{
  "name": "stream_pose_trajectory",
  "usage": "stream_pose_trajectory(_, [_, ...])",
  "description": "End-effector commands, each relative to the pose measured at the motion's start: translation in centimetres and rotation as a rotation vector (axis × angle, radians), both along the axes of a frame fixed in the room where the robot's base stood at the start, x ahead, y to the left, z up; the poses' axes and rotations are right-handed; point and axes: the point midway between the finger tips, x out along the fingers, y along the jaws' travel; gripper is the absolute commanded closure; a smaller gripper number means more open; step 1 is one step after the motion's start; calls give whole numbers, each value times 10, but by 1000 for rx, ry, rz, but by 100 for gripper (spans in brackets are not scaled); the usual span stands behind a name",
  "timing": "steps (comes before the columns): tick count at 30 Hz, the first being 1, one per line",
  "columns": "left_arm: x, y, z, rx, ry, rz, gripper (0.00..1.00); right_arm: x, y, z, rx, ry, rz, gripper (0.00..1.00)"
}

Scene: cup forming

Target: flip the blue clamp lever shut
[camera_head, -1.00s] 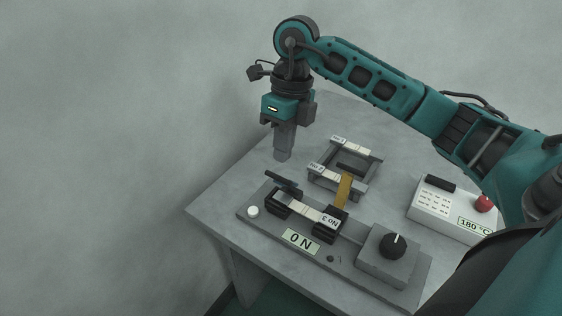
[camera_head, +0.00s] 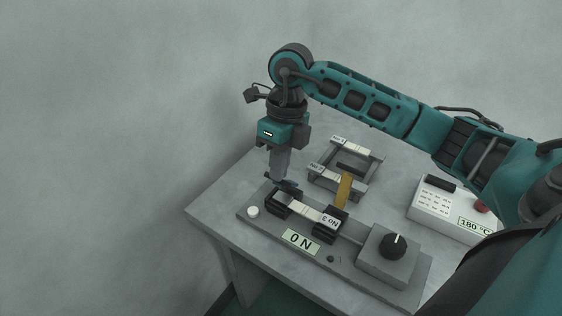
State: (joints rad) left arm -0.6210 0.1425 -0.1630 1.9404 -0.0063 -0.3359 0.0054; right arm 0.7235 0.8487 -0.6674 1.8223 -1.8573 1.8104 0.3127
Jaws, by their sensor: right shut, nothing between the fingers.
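The clamp lever (camera_head: 289,187) is a short dark bar with a bluish tint at the left end of the clamp fixture. My right gripper (camera_head: 277,177) points down at the lever's far left end, shut with nothing in it. The fingertips appear to be at or touching the lever; the exact contact is too small to tell. A light strip marked No 3 (camera_head: 303,211) lies across the two black blocks of the fixture. My left gripper is not in view.
The fixture sits on a grey base plate (camera_head: 271,228) with a white button (camera_head: 253,211), an ON label (camera_head: 300,242) and a black knob (camera_head: 393,245). Behind it are a rack (camera_head: 376,160) with strips and a tan bar (camera_head: 344,190). A 180 °C control box (camera_head: 447,207) stands right.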

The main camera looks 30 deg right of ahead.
Motion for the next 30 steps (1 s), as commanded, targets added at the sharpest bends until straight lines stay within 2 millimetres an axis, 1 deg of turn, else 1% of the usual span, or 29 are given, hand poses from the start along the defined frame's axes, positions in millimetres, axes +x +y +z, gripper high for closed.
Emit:
stream_pose_trajectory(8, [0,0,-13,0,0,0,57,-8,19,-16,1,1,3,100])
stream_pose_trajectory(18, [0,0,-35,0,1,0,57,-17,40,-43,2,1,2,100])
stream_pose_trajectory(26, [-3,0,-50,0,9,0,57,-20,49,-58,1,0,1,100])
stream_pose_trajectory(30, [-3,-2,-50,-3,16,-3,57,-20,50,-60,1,0,1,100])
